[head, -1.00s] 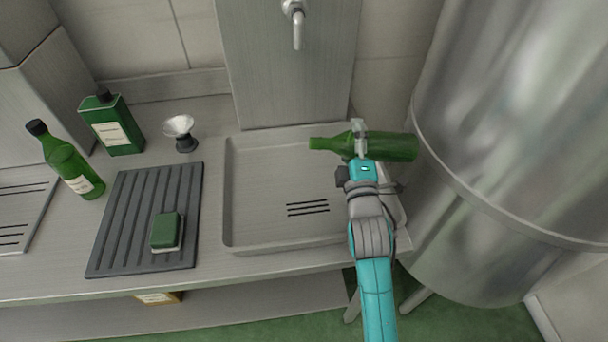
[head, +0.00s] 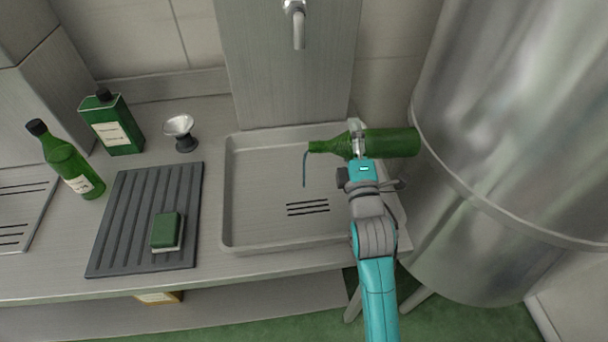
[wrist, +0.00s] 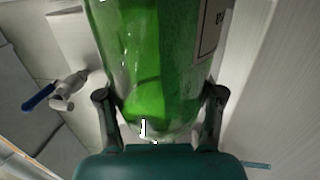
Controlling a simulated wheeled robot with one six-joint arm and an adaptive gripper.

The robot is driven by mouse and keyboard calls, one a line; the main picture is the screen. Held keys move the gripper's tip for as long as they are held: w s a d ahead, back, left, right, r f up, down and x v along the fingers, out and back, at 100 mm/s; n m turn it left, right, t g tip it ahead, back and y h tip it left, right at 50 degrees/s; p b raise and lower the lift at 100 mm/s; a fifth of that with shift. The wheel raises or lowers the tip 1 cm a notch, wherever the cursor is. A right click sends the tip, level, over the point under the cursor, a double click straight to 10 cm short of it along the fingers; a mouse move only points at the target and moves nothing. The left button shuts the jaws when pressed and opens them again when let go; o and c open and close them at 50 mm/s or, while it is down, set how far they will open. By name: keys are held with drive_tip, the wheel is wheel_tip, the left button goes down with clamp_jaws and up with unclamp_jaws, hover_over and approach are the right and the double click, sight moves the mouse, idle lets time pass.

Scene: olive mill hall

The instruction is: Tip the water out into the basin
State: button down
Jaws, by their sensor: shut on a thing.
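A green glass bottle (head: 388,142) lies almost level over the right part of the grey basin (head: 262,230), its mouth pointing left. A thin stream of water (head: 305,168) falls from the mouth into the basin. My gripper (head: 358,146) is shut on the bottle near its shoulder. In the wrist view the bottle (wrist: 150,60) fills the middle, with my gripper's fingers (wrist: 160,118) on both sides and part of a label at the right. The bottle's base reaches beyond the basin, close to the steel tank.
A large steel tank (head: 510,130) stands close on the right. A tap (head: 298,28) is above the basin. Left are a ribbed mat (head: 120,235) with a sponge (head: 166,231), a small funnel-like cup (head: 180,128), a green can (head: 112,128) and a capped bottle (head: 66,162).

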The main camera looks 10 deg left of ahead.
drive_tip(key=shift+a+n+y, duration=0.15)
drive_tip(key=shift+n+y, duration=0.25)
drive_tip(key=shift+n, duration=0.6)
idle(0.8)
